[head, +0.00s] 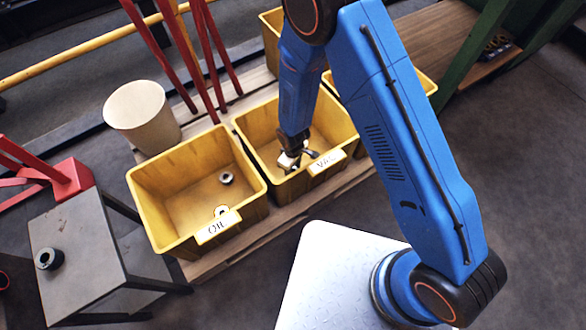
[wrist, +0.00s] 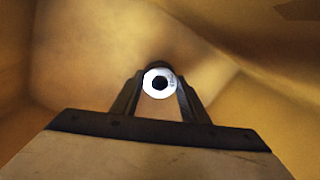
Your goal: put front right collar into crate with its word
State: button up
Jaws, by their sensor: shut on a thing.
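My gripper (head: 297,159) is down inside the yellow crate (head: 345,125) whose label reads as "VAC" or similar, partly hidden by my arm. In the wrist view my gripper (wrist: 160,95) is shut on a collar (wrist: 160,74), a round piece with a pale ring face and a dark bore. The crate's yellow walls surround it there. In the head view the held collar is mostly hidden by the jaws. The left yellow crate (head: 150,210) is labelled "OIL" (head: 218,227). It holds two collars, one (head: 226,178) near its middle and one (head: 221,211) behind the label.
Another dark collar (head: 49,258) stands on the grey table (head: 85,235) at left. A cream bin (head: 140,112), red posts (head: 197,50) and a red stand (head: 68,180) are behind. More yellow crates (head: 271,35) show at the back.

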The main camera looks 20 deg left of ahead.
jog(key=shift+f, duration=0.2)
jog(key=o, duration=1.4)
jog(key=shift+o, duration=0.2)
jog(key=shift+r, duration=0.1)
notch_tip(320, 180, up, 12)
jog(key=shift+r, duration=0.25)
